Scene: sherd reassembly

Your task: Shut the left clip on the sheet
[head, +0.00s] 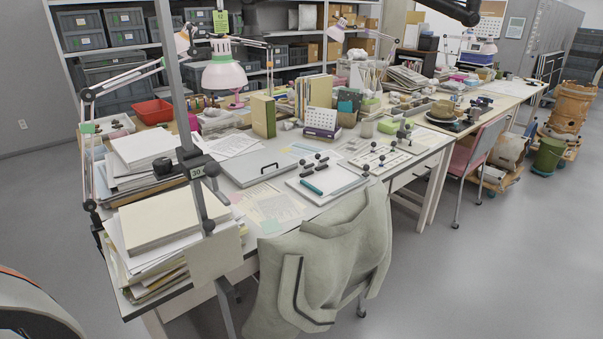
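A white board with a pale sheet (330,184) lies near the front edge of the long table. Small black clip-like pieces (308,167) stand at its back edge, and another (365,170) is at its right. They are too small to tell whether any is open or shut. A teal marker-like piece (312,188) lies on the board's left side. A second white sheet (381,156) with several black knobs lies farther right. I cannot tell which sheet the left clip belongs to. Neither of my grippers is in view.
A post with black joints (194,160) rises at the left, near paper stacks (158,219). A grey folder (255,165) lies left of the board. A draped chair (325,255) blocks the table's front. Grey floor (480,270) is clear at right.

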